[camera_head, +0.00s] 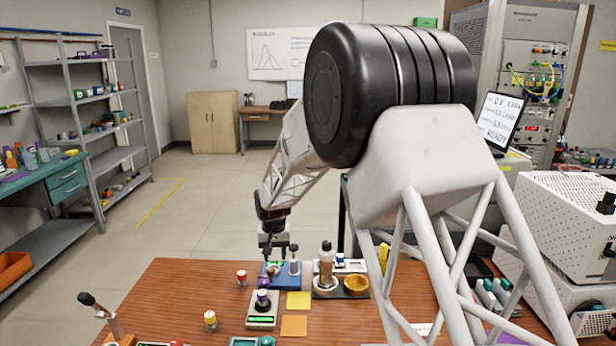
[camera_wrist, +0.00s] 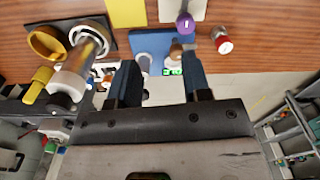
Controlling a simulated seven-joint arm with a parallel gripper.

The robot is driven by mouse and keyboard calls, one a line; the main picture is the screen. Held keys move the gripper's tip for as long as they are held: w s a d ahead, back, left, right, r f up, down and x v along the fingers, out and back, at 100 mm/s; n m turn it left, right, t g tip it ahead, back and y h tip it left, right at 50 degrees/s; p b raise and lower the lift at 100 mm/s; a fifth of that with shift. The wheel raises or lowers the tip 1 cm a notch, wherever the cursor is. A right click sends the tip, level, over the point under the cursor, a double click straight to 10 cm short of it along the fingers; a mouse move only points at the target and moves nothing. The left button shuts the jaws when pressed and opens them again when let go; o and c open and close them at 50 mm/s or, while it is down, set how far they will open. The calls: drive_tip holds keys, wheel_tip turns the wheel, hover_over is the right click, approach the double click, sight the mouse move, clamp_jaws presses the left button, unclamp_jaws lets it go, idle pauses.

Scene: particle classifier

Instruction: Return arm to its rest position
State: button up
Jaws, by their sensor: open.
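My arm rises over the right side of the wooden table (camera_head: 165,290), with its large black joint and pale link close to the head camera. My gripper (camera_head: 273,238) hangs at the far end of the arm, near the far edge of the table by a blue pad (camera_head: 268,282). The wrist view shows my gripper (camera_wrist: 160,75) with its two dark fingers wide apart and no object held between them. The blue pad (camera_wrist: 150,42) and small items show beyond the fingers. My arm hides part of the table's right side.
A purple-topped vial (camera_head: 262,298) stands on a scale. A red-topped vial (camera_head: 241,277) and a yellow vial (camera_head: 210,319) stand to the left. White instruments (camera_head: 560,230) crowd the right.

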drive_tip(key=s+d+r+t, duration=0.1)
drive_tip(key=s+d+r, duration=1.75)
drive_tip(key=s, duration=0.35)
drive_tip(key=s+d, duration=0.3)
drive_tip(key=s, duration=0.6)
drive_tip(key=s+d+m+t, duration=0.1)
drive_tip(key=s+d, duration=0.3)
drive_tip(key=s, duration=0.5)
drive_tip(key=s+d, duration=0.4)
drive_tip(key=s, duration=0.6)
drive_tip(key=shift+d+f+m, duration=0.2)
drive_tip(key=shift+m, duration=0.1)
